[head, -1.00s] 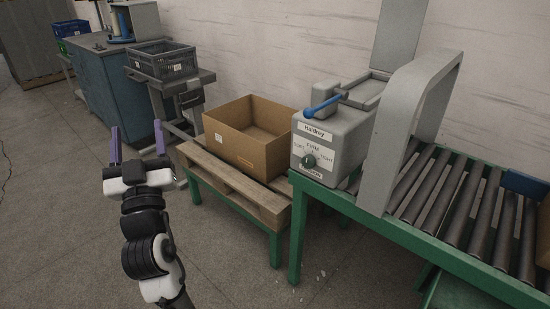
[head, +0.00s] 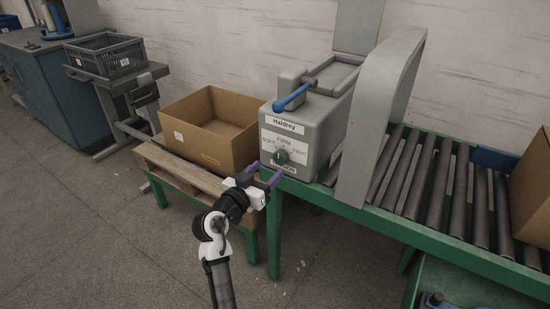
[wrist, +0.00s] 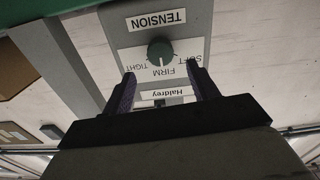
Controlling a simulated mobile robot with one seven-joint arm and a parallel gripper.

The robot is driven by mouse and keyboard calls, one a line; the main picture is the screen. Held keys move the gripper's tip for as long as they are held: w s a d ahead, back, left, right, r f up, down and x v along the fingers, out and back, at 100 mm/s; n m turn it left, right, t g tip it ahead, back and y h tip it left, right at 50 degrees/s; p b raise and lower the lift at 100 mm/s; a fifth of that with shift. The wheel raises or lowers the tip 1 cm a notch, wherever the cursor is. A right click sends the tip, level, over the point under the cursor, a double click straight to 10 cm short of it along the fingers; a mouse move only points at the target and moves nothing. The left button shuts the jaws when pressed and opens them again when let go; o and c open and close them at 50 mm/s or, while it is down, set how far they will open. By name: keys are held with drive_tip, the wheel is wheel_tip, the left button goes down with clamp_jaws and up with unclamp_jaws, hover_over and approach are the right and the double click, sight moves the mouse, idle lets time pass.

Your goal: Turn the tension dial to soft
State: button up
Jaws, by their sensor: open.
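The green tension dial (head: 282,157) is on the front of the grey Haldrey machine (head: 318,120), above a TENSION label. SOFT is left of it, FIRM above and TIGHT right. In the wrist view the panel is upside down, and the dial (wrist: 160,51) shows beyond my fingertips, between their lines. My gripper (head: 264,173), with purple fingers, is open and empty, just in front of the panel and slightly low and left of the dial in the head view. It also shows in the wrist view (wrist: 160,77), apart from the dial.
A blue-handled lever (head: 293,97) is on top of the machine. A cardboard box (head: 230,150) stands on a wooden pallet (head: 170,165) to the left. A roller conveyor (head: 440,190) with a green frame runs right. Floor at the front left is clear.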

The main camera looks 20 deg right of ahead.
sight(277, 159)
drive_tip(key=x, duration=0.6)
drive_tip(key=shift+p, duration=0.4)
drive_tip(key=shift+c, duration=0.5)
drive_tip(key=c, duration=0.9)
drive_tip(key=shift+n, duration=0.3)
drive_tip(key=n+p, duration=0.2)
drive_tip(key=n, duration=0.3)
drive_tip(key=shift+a+r+n, duration=0.1)
drive_tip(key=shift+n, duration=0.2)
drive_tip(key=n+p, duration=0.2)
drive_tip(key=n, duration=0.1)
drive_tip(key=shift+w, duration=0.1)
drive_tip(key=shift+n+p, duration=0.55)
drive_tip(key=shift+n, duration=0.75)
